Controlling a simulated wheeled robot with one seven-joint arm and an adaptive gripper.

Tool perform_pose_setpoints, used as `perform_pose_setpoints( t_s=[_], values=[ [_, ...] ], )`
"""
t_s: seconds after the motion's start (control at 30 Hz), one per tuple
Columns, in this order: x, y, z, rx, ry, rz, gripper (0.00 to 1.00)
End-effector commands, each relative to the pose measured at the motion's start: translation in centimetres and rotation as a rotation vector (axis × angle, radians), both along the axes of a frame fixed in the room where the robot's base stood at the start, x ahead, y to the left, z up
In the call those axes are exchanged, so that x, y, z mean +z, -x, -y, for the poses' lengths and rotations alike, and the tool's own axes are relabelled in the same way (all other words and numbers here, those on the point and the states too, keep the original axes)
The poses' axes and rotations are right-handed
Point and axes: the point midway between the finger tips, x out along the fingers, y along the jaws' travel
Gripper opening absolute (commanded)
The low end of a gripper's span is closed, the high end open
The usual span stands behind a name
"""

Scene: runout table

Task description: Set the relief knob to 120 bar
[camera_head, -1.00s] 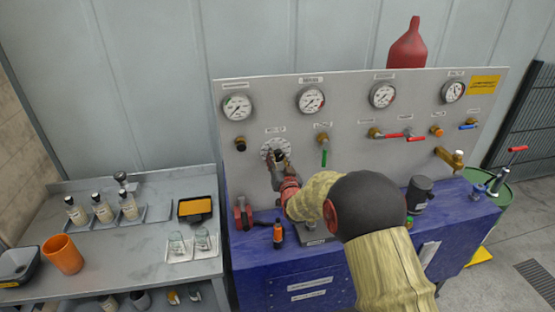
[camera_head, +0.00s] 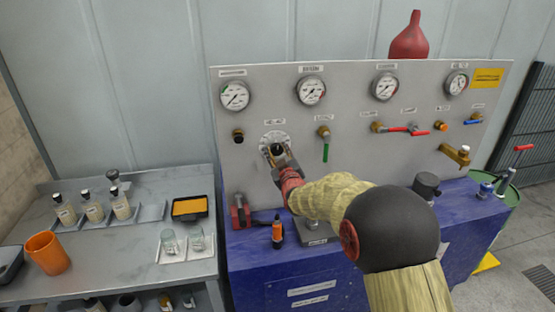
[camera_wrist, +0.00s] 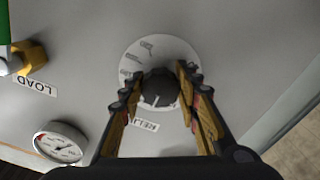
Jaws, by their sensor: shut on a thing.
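The relief knob (camera_wrist: 158,88) is a round black knob with a pale pointer line, in the middle of a white scale disc on the grey panel. In the wrist view my gripper (camera_wrist: 158,92) has one finger on each side of it, shut on it. The pointer line points down in that picture, slightly left, toward the relief label (camera_wrist: 145,124). The scale numbers are too small to read. In the head view the scale disc (camera_head: 273,138) shows behind my gripper (camera_head: 278,152), which covers part of the knob.
Several gauges run along the top of the panel (camera_head: 350,110). A green-handled valve (camera_head: 325,150) sits just right of the knob, with a red-handled valve (camera_head: 402,129) beyond. A red clamp (camera_head: 241,212) and an orange-tipped bottle (camera_head: 277,235) stand on the blue bench below.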

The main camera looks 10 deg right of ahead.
Motion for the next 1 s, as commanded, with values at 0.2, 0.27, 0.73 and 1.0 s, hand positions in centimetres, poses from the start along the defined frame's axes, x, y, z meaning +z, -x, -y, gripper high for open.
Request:
perform_pose_setpoints(
  t_s=[0.2, 0.27, 0.73, 1.0],
  values=[
    [-0.14, -0.01, 0.06, 0.0, 0.141, 0.001, 0.07],
    [-0.09, -0.01, 0.07, 0.0, 0.171, 0.001, 0.07],
    [0.12, -0.02, 0.08, 0.0, 0.27, 0.0, 0.07],
    [0.14, -0.02, 0.08, 0.0, 0.27, 0.001, 0.07]
  ],
)
